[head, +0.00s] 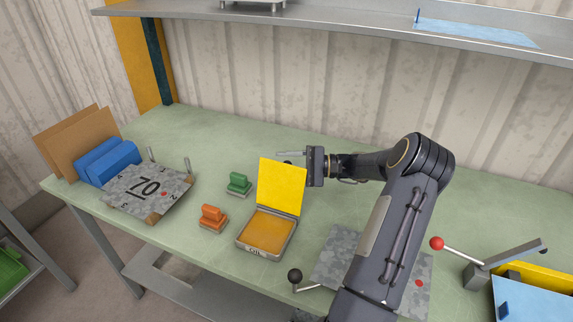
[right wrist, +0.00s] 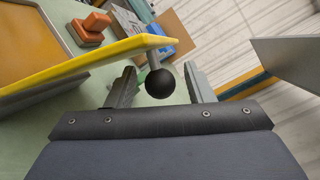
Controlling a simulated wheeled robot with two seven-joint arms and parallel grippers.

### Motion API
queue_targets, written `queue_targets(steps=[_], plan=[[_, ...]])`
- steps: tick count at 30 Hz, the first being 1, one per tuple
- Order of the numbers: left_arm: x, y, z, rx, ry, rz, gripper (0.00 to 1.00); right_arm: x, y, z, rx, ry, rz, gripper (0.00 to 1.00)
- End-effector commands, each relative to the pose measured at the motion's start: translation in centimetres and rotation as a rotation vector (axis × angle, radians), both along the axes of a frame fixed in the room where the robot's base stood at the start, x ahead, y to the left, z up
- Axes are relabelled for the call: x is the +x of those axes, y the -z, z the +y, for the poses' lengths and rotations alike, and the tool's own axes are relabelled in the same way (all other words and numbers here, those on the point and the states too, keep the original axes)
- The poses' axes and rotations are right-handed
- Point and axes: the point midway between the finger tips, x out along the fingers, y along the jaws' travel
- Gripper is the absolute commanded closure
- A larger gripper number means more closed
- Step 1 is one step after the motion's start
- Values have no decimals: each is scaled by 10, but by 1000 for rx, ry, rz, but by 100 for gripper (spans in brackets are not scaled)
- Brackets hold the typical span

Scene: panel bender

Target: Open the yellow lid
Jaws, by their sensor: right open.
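The yellow lid (head: 282,187) stands raised, nearly upright, at the back edge of a shallow box (head: 264,235) with an orange-yellow pad inside. In the right wrist view the lid (right wrist: 85,64) is seen edge-on at the left, and a black ball knob (right wrist: 160,84) appears on a short stem at its edge. My right gripper (head: 290,156) is at the lid's upper right corner, partly hidden behind it. Its fingers (right wrist: 160,88) are apart, with the knob between them in the picture; contact cannot be told. My left gripper is not in view.
An orange stamp (head: 212,218) and a green stamp (head: 239,184) stand left of the box. A black-knobbed lever (head: 295,277) is at the front edge. A red-knobbed lever (head: 437,243) stands right. A metal sheet marked 70 (head: 140,203) lies left. The shelf (head: 350,32) runs above.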

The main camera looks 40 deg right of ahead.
Motion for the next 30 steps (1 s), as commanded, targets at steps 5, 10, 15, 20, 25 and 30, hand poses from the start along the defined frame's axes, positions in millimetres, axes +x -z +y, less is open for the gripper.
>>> queue_targets(steps=[5,10,15,20,25,30], plan=[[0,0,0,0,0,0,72,0,0,0,0,0,0,61],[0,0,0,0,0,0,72,0,0,0,0,0,0,84],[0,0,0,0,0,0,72,0,0,0,0,0,0,100],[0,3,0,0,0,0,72,-1,0,1,-11,0,-4,100],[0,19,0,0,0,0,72,-6,-5,13,-119,0,-48,100],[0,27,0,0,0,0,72,-10,-10,22,-197,0,-81,100]])
